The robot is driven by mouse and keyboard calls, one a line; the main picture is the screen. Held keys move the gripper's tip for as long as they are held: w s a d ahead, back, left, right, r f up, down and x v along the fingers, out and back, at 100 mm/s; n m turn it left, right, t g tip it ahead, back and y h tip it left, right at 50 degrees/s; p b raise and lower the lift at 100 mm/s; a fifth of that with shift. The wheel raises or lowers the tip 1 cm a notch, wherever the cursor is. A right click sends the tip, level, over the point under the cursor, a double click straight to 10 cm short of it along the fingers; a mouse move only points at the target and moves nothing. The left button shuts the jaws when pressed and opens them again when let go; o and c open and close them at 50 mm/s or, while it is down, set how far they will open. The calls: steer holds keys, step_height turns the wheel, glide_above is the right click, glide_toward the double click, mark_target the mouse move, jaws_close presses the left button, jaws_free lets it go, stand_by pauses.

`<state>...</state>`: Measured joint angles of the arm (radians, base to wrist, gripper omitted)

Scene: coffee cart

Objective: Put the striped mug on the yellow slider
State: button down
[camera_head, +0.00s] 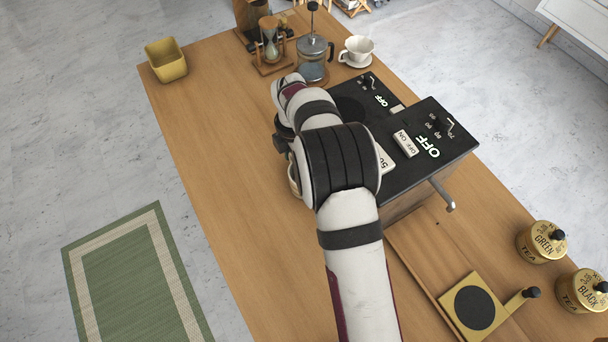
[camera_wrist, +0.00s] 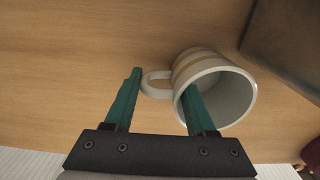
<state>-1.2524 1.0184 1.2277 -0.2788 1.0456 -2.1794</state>
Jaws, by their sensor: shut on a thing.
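The striped mug (camera_wrist: 196,62), white with tan bands, is in my gripper (camera_wrist: 162,84) in the wrist view. One teal finger reaches inside the mug, and the other is outside, beyond the handle; the jaws are shut on the mug's handle side. The mug is tilted in this view, over the wooden top, and I cannot tell whether it touches it. In the head view my arm hides the gripper and most of the mug; a pale sliver (camera_head: 293,181) shows beside the arm. The yellow slider (camera_head: 450,301), with a black disc and a black-knobbed handle, lies at the lower right, empty.
The black machine (camera_head: 446,160) with switches and a lever stands right of my arm. Two tea tins (camera_head: 540,243) are right of the slider. A French press (camera_head: 314,58), hourglass (camera_head: 270,45) and white cup (camera_head: 356,49) stand at the back.

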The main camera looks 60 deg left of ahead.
stand_by(0.3)
step_height(320, 180, up, 28)
steer(key=w+d+r+m, duration=0.3)
steer(key=w+d+m, duration=1.3)
steer(key=w+d, duration=0.35)
steer(key=m, duration=0.3)
glide_above(491, 293)
step_height(491, 293, down, 18)
steer(key=shift+n+g, duration=0.3)
steer(key=shift+n, duration=0.2)
step_height(491, 293, down, 11)
steer(key=shift+w+r, duration=0.15)
